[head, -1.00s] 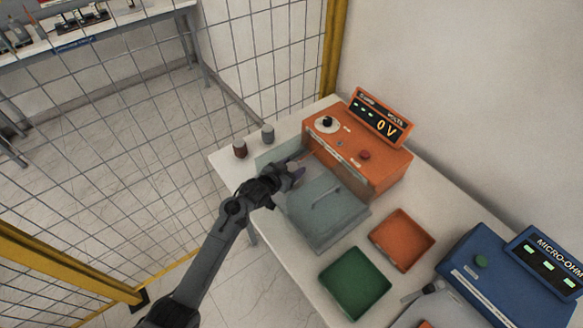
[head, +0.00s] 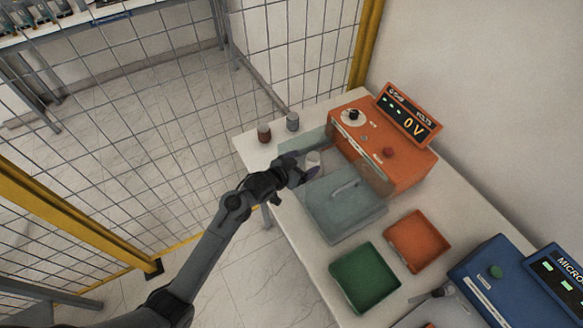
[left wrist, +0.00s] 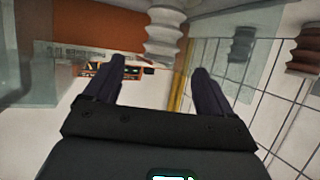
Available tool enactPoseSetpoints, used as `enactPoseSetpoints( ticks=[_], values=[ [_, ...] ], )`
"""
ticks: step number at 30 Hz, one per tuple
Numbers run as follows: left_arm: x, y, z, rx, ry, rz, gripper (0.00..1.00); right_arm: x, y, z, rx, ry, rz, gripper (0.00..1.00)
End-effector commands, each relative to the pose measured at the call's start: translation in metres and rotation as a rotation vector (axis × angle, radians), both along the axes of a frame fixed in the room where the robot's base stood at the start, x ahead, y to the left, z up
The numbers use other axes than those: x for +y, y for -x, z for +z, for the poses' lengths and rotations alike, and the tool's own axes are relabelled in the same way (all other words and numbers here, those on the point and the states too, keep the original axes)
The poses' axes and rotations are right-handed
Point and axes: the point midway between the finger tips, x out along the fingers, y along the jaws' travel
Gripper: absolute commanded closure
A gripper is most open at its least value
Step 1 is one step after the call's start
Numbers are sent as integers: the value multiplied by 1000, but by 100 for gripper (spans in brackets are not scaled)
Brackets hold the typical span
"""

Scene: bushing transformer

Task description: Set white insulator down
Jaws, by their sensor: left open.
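The white insulator (head: 313,160) stands in the clear-walled chamber (head: 347,210) on the table, beside my left gripper (head: 304,172). In the left wrist view, which looks upside down, the ribbed white insulator (left wrist: 163,30) lines up with the gap between my two dark fingers (left wrist: 160,72). The fingers are spread apart, with no contact visible. The insulator appears to rest on a surface, though its base is hard to make out.
An orange tester (head: 385,145) reading 0 V stands against the chamber. A brown insulator (head: 264,133) and a grey one (head: 292,122) stand at the table's far left corner. Green (head: 365,278) and orange (head: 417,240) trays and a blue micro-ohm meter (head: 490,285) are nearer.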

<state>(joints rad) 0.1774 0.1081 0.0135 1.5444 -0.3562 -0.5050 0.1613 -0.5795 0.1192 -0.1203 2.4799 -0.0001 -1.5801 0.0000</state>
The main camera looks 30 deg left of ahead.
Motion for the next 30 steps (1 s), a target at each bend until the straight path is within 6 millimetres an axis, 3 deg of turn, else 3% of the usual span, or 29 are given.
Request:
enactPoseSetpoints(
  ticks=[6, 12, 30],
  values=[
    [9, 32, 14, 1, -2, 1, 16, -2, 0, 3, 0, 7, 4, 57],
    [13, 48, 21, 0, 0, -1, 16, -2, 0, 4, 0, 6, 3, 57],
    [14, 52, 22, 0, 0, 0, 16, 1, 0, 5, 1, -4, -3, 57]
  ],
)
